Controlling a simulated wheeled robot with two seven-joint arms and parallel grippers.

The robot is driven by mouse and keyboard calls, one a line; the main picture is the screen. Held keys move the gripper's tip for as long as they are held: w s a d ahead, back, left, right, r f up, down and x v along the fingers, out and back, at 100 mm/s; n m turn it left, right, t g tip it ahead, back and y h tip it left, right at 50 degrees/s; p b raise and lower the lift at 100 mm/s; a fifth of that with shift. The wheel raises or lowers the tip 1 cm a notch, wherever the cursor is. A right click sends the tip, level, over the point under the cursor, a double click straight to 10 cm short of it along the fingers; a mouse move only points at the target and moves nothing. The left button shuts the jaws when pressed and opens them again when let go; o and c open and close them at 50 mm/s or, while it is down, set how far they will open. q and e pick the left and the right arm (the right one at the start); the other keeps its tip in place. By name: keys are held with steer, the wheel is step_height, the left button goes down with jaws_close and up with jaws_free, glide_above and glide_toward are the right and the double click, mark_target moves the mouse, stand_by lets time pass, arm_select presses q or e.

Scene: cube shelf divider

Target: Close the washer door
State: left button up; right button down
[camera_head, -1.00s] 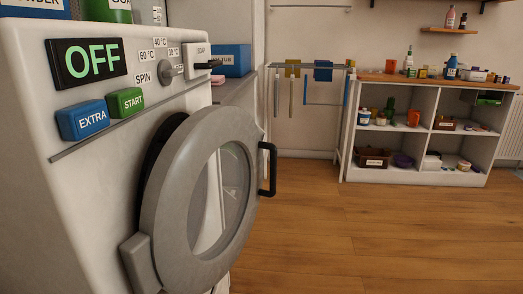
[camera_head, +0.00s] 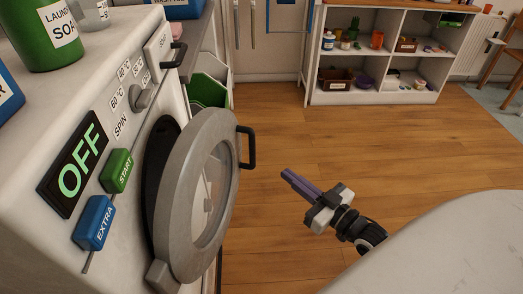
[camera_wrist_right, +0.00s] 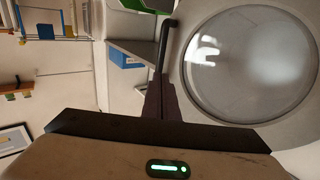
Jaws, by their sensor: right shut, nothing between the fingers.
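The white washer (camera_head: 125,180) stands at the left in the head view, its panel reading OFF. Its round grey door (camera_head: 165,215) with a glass window stands ajar, with a dark gap between it and the drum opening. A black handle (camera_head: 247,147) sits on the door's right edge. My right gripper (camera_head: 287,176) is to the right of the handle, apart from it in this view. Its purple fingers are together and empty. In the right wrist view the fingers (camera_wrist_right: 162,100) point toward the door (camera_wrist_right: 190,95) and the black handle (camera_wrist_right: 164,45). My left gripper is not in view.
A green bottle (camera_head: 47,38) stands on the washer top. A green and white container (camera_head: 208,85) is behind the door. A white shelf unit (camera_head: 375,98) with several items stands at the back. The wooden floor (camera_head: 330,135) right of the washer is clear.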

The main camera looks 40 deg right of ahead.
mark_target(254, 149)
arm_select(q)
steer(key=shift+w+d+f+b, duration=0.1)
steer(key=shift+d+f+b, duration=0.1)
steer(key=shift+b, duration=0.2)
arm_select(e)
steer(key=w, duration=0.3)
steer(key=w+a, duration=0.1)
steer(key=w, duration=0.7)
steer(key=shift+w+a, duration=0.15)
steer(key=shift+a, duration=0.1)
